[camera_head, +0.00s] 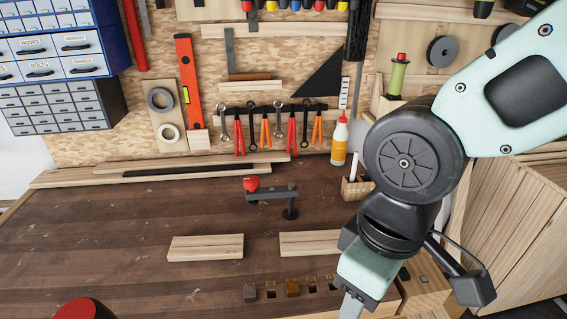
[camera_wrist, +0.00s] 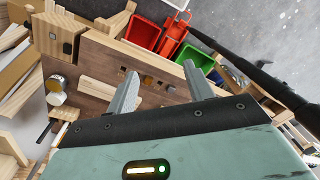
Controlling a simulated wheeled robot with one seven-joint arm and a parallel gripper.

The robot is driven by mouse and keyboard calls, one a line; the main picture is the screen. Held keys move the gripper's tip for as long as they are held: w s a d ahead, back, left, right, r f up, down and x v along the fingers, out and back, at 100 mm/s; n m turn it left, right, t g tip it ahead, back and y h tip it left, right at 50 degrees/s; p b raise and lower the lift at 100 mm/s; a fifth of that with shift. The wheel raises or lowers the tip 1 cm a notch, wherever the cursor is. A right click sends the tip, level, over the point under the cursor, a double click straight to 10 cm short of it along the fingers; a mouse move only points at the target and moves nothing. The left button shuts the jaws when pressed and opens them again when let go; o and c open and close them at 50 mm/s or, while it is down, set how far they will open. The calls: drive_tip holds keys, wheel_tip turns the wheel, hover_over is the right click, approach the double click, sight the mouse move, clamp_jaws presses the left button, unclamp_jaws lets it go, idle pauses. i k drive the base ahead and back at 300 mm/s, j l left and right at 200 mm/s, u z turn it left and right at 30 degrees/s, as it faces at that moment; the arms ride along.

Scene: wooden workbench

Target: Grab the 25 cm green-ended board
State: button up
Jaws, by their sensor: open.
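Two short pale boards lie flat on the workbench (camera_head: 130,230) in the head view. The left board (camera_head: 205,248) has small dark print near its right end, too small to read surely. The right board (camera_head: 308,243) is partly hidden behind my arm. I see no green end on either. My gripper (camera_wrist: 162,84) is open and empty in the wrist view, its two fingers apart above the bench front edge. A pale board (camera_wrist: 98,92) lies left of the fingers there. In the head view my gripper points down, right of the boards, with its fingertips cut off by the frame.
A black clamp with a red knob (camera_head: 270,195) stands behind the boards. A glue bottle (camera_head: 340,140) stands at the back. Red (camera_wrist: 144,32) and green (camera_wrist: 190,67) bins are beyond the bench edge.

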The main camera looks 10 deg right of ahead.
sight(325, 242)
drive_tip(key=j+u, duration=0.25)
drive_tip(key=u, duration=0.25)
drive_tip(key=j+u, duration=0.3)
drive_tip(key=u, duration=0.2)
